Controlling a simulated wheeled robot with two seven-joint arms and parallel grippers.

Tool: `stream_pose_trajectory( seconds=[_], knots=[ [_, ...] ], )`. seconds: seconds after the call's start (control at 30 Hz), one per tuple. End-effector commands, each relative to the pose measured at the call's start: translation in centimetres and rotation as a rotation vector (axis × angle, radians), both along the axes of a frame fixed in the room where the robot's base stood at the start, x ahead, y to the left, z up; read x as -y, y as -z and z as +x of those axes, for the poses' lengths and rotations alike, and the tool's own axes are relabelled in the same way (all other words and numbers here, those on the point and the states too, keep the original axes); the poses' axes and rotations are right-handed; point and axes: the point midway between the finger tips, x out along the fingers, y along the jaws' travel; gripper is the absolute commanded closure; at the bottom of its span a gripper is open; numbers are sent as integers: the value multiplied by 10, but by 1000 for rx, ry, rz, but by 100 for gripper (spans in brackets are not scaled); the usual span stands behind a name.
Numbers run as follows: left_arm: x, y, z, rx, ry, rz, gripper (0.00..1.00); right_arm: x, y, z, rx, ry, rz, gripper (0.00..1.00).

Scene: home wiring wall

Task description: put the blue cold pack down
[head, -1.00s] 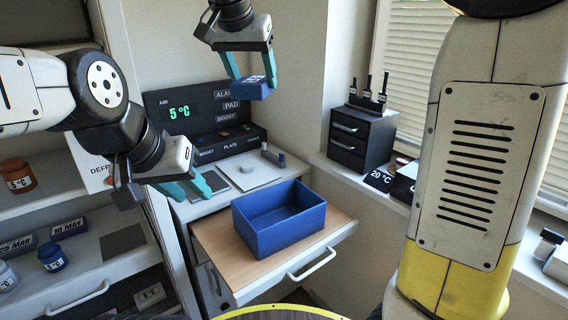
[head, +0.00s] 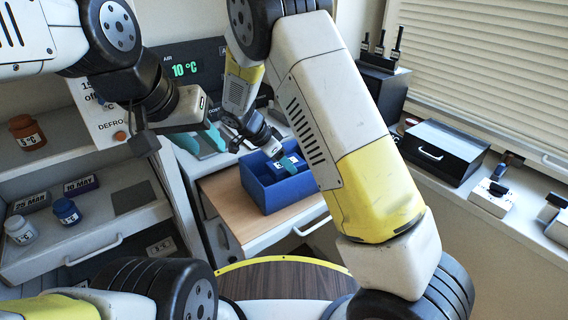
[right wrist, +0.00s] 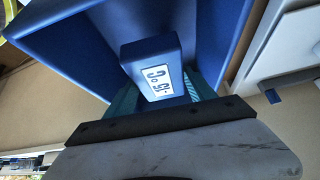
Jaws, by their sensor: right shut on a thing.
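The blue cold pack (head: 292,163), a small block with a white temperature label, is held in my right gripper (head: 277,158). In the right wrist view, the pack (right wrist: 150,55) sits between the teal fingers, which are shut on it. It is within the outline of the open blue box (head: 256,185), at its opening. I cannot tell whether it touches the box floor. My left gripper (head: 203,139) is open and empty, left of the box. My right arm hides the box's right side in the head view.
The box stands on a wooden pull-out board (head: 222,203) with bare wood to its left. Shelves with jars (head: 66,211) are at the left. A black drawer unit (head: 378,85) and a black case (head: 440,150) stand on the right sill.

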Motion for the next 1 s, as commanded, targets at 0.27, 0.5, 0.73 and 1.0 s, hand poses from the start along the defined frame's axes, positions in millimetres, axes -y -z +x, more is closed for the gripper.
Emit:
stream_pose_trajectory(
  seconds=[0.27, 0.5, 0.73, 1.0],
  knots=[
    [0, 0, 0, 0, 0, 0, 64, 0, 26, 0, 0, -1, 0, 90],
    [0, 0, 0, 0, 0, 0, 64, 0, 54, 0, 0, -1, 0, 90],
    [0, 0, 0, 0, 0, 0, 64, 0, 53, 0, 1, -2, 1, 90],
    [0, 0, 0, 0, 0, 0, 64, 0, 56, 0, 0, -1, 0, 14]
  ],
)
